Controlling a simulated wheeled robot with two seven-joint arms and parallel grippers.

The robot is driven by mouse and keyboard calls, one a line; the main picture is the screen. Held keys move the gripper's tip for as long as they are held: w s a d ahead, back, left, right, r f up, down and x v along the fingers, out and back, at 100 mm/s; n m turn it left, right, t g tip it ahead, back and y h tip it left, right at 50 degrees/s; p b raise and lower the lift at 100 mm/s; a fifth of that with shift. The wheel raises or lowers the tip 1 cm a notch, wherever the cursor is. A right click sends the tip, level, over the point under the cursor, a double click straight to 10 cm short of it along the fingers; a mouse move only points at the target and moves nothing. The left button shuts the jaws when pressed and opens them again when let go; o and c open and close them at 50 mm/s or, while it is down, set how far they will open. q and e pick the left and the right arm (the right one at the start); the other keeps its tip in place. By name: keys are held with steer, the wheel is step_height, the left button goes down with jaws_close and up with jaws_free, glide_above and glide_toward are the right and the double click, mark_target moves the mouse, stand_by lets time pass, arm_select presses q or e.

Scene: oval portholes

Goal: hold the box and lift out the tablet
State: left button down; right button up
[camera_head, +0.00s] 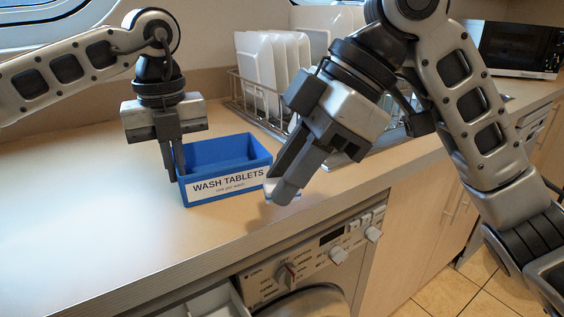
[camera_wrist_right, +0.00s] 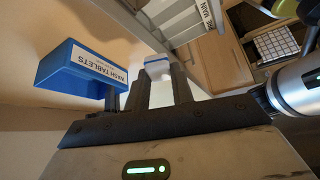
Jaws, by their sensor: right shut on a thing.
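The blue box (camera_head: 222,153), labelled WASH TABLETS, stands upright on the counter. It also shows in the right wrist view (camera_wrist_right: 72,78). My left gripper (camera_head: 172,178) points down at the box's left end wall, its fingers close together; whether they press on the wall is unclear. My right gripper (camera_head: 281,194) is shut on a small white and blue tablet (camera_head: 290,197), outside the box by its front right corner. The tablet also shows between the fingertips in the right wrist view (camera_wrist_right: 158,66). The far inside of the box shows, but its floor is partly hidden.
A dish rack (camera_head: 240,95) with white plates (camera_head: 262,62) stands behind the box to the right. A washing machine (camera_head: 315,255) with knobs is below the counter's front edge. A microwave (camera_head: 515,50) is at the far right. The counter (camera_head: 80,210) is clear on the left.

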arm_select(q)
steer(key=c, duration=1.6)
jaws_free()
steer(key=shift+r, duration=0.1)
